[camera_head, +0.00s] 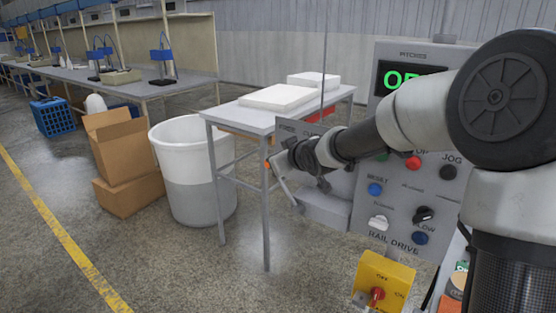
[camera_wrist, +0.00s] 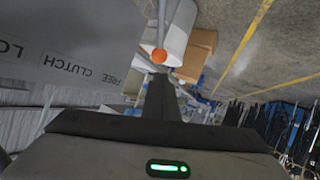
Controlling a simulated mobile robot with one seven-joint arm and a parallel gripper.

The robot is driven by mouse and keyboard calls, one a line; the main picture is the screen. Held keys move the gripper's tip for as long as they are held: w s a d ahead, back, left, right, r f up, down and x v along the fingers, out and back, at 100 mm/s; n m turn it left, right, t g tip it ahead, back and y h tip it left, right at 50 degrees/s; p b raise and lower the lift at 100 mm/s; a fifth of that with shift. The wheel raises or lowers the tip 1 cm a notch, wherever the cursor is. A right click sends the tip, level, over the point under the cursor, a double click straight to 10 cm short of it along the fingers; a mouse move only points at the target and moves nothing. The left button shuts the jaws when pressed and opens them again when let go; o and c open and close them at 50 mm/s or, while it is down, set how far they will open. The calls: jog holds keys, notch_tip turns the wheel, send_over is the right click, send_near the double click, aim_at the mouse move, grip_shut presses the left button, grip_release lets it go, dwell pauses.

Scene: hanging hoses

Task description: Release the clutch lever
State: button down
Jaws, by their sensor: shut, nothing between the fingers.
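The clutch panel (camera_head: 294,126) is a grey plate left of the control box, partly hidden by my arm. In the wrist view the panel (camera_wrist: 75,35) shows upside-down lettering: FREE, CLUTCH and a cut-off LO. The clutch lever's orange knob (camera_head: 268,164) shows just left of my gripper (camera_head: 287,164) in the head view. In the wrist view the orange knob (camera_wrist: 159,56) is just beyond the tips of my gripper (camera_wrist: 160,78), close to the FREE end of the lettering. My gripper is shut and empty. Whether it touches the lever I cannot tell.
The control box (camera_head: 362,205) with several buttons stands right, with a yellow switch box (camera_head: 384,280) below. A grey table (camera_head: 235,118) carries white slabs (camera_head: 277,97). A white bin (camera_head: 190,140) and cardboard boxes (camera_head: 128,180) stand left. The floor in front is clear.

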jog(key=r+p+v, duration=0.1)
jog(key=p+v, duration=0.3)
jog(key=v, duration=0.4)
jog(key=shift+w+a+r, duration=0.15)
jog(key=shift+a+r, duration=0.1)
